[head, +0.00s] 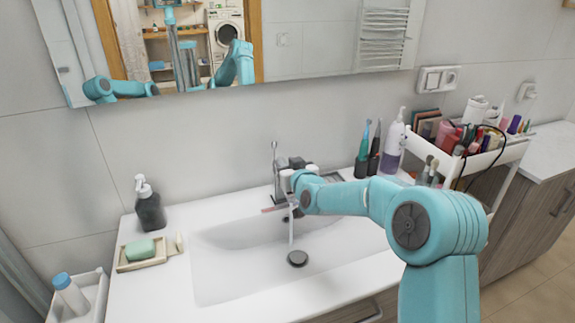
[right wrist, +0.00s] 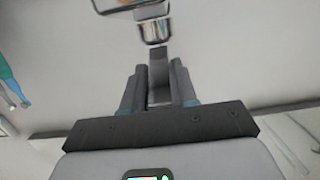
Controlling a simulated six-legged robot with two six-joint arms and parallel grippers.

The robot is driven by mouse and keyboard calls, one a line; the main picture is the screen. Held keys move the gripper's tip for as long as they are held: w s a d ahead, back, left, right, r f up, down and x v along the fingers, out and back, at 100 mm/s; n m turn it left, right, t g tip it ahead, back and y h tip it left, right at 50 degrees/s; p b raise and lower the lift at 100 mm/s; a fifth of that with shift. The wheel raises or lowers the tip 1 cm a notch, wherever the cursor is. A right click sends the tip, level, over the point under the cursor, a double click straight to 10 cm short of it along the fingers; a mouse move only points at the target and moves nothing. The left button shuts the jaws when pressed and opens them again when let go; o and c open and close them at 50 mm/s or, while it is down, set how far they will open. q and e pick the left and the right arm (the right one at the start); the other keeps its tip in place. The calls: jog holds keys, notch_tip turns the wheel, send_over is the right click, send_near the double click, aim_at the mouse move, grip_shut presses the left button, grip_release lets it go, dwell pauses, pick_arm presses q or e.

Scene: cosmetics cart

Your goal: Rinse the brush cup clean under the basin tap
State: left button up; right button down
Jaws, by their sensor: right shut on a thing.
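The chrome tap (head: 274,165) stands at the back of the white basin (head: 215,265), and a thin stream of water (head: 291,235) runs down from it. My right gripper (head: 291,190) is at the tap, above the stream. In the right wrist view, my right gripper (right wrist: 158,82) is shut on a narrow grey piece, apparently the tap's lever; a chrome tap part (right wrist: 155,30) shows just beyond. A small pinkish thing (head: 270,210) shows beside the stream, too small to identify. I cannot make out the brush cup for certain. My left gripper is out of view.
A dark soap bottle (head: 150,212) and a dish with green soap (head: 139,250) stand left of the basin. Toothbrushes (head: 364,145) and a pale bottle (head: 394,145) stand behind its right end. The white cart (head: 497,158) with brushes (head: 431,170) is at the right.

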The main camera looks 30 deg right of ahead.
jog(key=c, duration=0.9)
grip_release()
jog(key=shift+w, duration=0.1)
jog(key=b+v, duration=0.3)
jog(key=v, duration=1.3)
jog(key=shift+a+b, duration=0.15)
jog(key=shift+b, duration=0.25)
jog(key=shift+r, duration=0.1)
